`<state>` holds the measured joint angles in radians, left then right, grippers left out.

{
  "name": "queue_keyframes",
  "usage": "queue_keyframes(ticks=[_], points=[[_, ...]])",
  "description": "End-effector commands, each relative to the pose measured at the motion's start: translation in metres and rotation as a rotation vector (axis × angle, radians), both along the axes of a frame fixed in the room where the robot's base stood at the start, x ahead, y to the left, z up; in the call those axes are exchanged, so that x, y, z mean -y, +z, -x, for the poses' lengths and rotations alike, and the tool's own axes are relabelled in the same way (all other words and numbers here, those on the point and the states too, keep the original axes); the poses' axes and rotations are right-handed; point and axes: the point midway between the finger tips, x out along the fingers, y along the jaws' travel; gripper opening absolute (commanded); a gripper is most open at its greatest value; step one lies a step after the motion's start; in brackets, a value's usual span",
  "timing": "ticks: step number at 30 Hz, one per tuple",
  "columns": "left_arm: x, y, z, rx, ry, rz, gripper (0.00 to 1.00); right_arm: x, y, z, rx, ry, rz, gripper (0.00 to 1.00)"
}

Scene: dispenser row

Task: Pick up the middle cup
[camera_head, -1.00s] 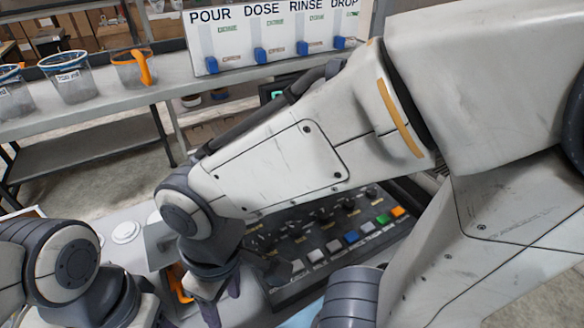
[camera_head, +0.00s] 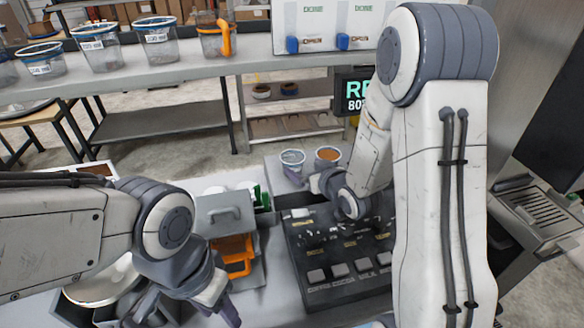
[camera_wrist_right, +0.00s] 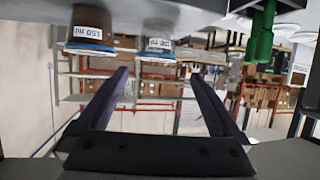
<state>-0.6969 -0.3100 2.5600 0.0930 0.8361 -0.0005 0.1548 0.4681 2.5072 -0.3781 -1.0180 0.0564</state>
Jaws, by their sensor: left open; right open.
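Two small cups stand side by side on the counter past the control panel. One is clear with a pale rim (camera_head: 292,160); the other holds brown contents (camera_head: 328,156). In the right wrist view, which looks upside down, the brown cup (camera_wrist_right: 92,26) is at left, labelled 150 ml. The labelled clear cup (camera_wrist_right: 158,45) is near the centre, in line with the gap between the fingers. My right gripper (camera_wrist_right: 160,76) is open and empty; in the head view it (camera_head: 308,182) is close in front of the cups. My left gripper (camera_head: 185,312) is open and empty at lower left.
The control panel (camera_head: 335,255) lies under my right arm. A grey box (camera_head: 226,215) with an orange part and a green item (camera_head: 262,197) stand left of it. Several measuring cups (camera_head: 97,45) line the back shelf beside the dispenser board (camera_head: 335,20).

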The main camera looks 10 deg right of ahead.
Motion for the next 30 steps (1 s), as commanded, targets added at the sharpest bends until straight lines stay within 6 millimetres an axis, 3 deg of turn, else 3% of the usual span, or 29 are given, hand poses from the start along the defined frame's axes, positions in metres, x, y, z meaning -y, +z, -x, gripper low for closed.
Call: queue_keyframes(ticks=[12,30], points=[[0.0,0.013,0.0,0.0,0.0,0.0,0.5,-0.003,-0.013,-0.047,0.045,-0.003,-0.019,1.0],[0.0,0.037,0.0,0.0,0.001,0.0,0.5,-0.012,-0.038,-0.097,0.043,-0.003,-0.018,1.0]])
